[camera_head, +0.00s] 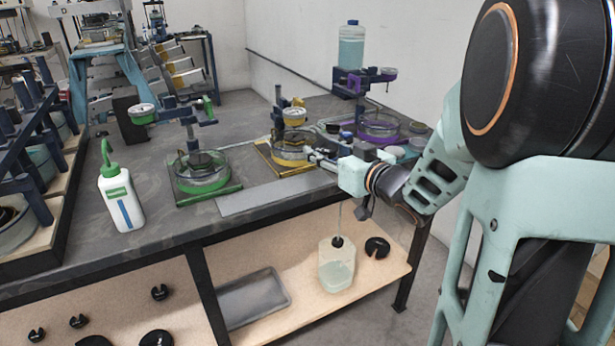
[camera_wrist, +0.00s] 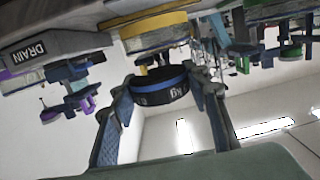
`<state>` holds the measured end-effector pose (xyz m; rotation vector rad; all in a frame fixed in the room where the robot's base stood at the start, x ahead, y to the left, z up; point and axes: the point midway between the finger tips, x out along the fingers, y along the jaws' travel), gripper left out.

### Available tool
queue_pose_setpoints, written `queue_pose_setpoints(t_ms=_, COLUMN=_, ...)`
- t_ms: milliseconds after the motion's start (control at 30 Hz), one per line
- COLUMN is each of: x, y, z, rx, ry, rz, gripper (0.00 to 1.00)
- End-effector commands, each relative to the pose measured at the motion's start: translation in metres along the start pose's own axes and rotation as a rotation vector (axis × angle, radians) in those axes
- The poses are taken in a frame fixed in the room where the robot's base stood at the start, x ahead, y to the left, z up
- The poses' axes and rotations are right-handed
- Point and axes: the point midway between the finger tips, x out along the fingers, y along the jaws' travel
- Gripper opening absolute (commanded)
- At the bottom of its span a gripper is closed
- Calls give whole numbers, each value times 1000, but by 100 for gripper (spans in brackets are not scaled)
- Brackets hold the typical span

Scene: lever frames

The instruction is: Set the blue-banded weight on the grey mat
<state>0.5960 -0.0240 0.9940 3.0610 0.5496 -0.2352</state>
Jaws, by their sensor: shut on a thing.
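The blue-banded weight (camera_wrist: 165,86) is a black disc with a blue stripe and pale lettering. In the wrist view it sits between the two fingers of my gripper (camera_wrist: 167,92), which is shut on it. In the head view my gripper (camera_head: 322,156) is over the front right of the bench, beside the yellow lever frame. The weight is too small there to make out clearly. The grey mat (camera_head: 265,194) appears as a flat, bare strip along the bench's front edge, left of and below my gripper.
A green lever frame (camera_head: 203,172), yellow lever frame (camera_head: 288,150) and purple lever frame (camera_head: 380,127) stand on the bench. A white bottle (camera_head: 121,200) stands at left. Below are a tray (camera_head: 252,299), a jug (camera_head: 336,268) and several black slotted weights.

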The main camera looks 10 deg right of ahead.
Motion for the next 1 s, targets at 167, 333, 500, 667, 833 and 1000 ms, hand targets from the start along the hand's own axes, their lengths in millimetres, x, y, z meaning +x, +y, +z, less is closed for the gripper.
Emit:
queue_pose_setpoints(t_ms=167, x=23, y=-9, z=22, rx=-1, ry=4, rz=-2, gripper=1)
queue_pose_setpoints(t_ms=333, x=29, y=-12, z=27, rx=-2, ry=6, rz=0, gripper=1)
queue_pose_setpoints(t_ms=500, x=39, y=-15, z=45, rx=0, ry=2, rz=0, gripper=1)
queue_pose_setpoints(t_ms=667, x=41, y=-15, z=64, rx=-1, ry=4, rz=1, gripper=1)
queue_pose_setpoints(t_ms=833, x=41, y=-14, z=63, rx=-4, ry=6, rz=1, gripper=1)
queue_pose_setpoints(t_ms=1000, x=41, y=-14, z=67, rx=-3, ry=6, rz=1, gripper=1)
